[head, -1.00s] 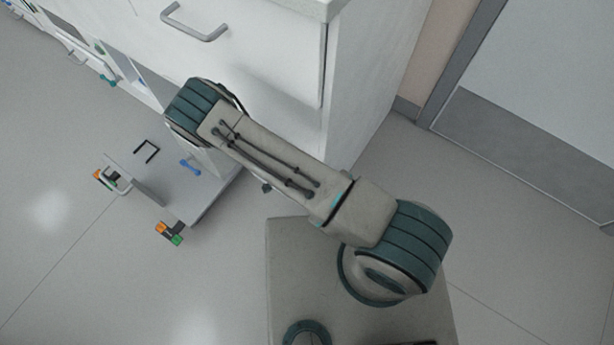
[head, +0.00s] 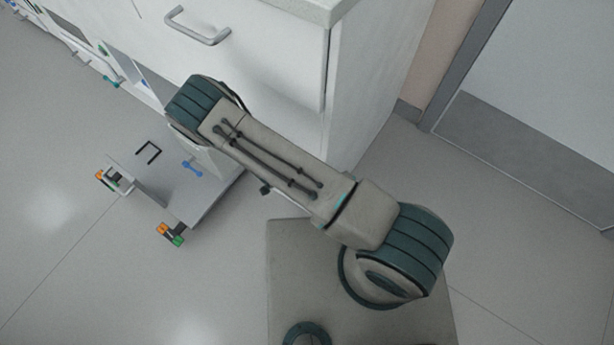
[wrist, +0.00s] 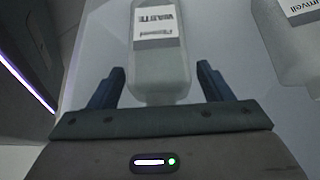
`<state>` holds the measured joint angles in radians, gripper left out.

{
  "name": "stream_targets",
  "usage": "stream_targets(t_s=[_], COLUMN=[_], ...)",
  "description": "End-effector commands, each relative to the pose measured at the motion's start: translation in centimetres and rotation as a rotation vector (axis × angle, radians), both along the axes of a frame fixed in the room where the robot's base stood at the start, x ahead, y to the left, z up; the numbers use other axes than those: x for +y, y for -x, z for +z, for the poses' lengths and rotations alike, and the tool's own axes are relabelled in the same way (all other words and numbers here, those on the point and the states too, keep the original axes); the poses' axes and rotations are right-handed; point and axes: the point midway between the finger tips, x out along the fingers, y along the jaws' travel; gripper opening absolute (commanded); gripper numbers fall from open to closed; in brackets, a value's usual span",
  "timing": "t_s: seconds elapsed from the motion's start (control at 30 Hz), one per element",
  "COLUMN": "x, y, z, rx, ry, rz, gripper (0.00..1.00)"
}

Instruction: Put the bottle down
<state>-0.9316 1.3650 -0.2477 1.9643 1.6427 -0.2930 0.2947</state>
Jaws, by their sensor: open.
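A pale, translucent bottle (wrist: 160,75) with a white label reading "WASTE" upside down shows in the wrist view. My gripper (wrist: 160,68) is open, with one dark blue finger on each side of the bottle's lower end. A gap shows between the bottle and each finger. The bottle appears to rest on a pale surface (wrist: 95,45), apart from my fingers. Neither the bottle nor my gripper shows in the head view, where my arm crosses the middle.
A second labelled bottle (wrist: 290,45) stands to the right in the wrist view. A white cabinet (head: 275,75) with a metal handle (head: 198,27) is close beyond my arm. A low grey platform (head: 205,195) with coloured fittings is at left. A grey door (head: 560,110) is at right.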

Motion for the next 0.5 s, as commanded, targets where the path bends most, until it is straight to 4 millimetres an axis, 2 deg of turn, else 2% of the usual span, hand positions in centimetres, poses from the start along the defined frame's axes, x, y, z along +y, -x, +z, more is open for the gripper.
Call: stream_targets(t_s=[0.03, 0.2, 0.4, 0.5], x=[0.6, 2.4, 4.1, 4.5], y=[0.2, 1.3, 2.2, 2.5], z=[1.4, 4.7, 7.6, 8.4], rx=[-0.001, 0.0, -0.002, -0.001], ry=[-0.004, -0.003, -0.002, -0.002], rz=[-0.003, -0.003, -0.002, 0.0], gripper=[0.73, 0.73, 0.73, 0.73])
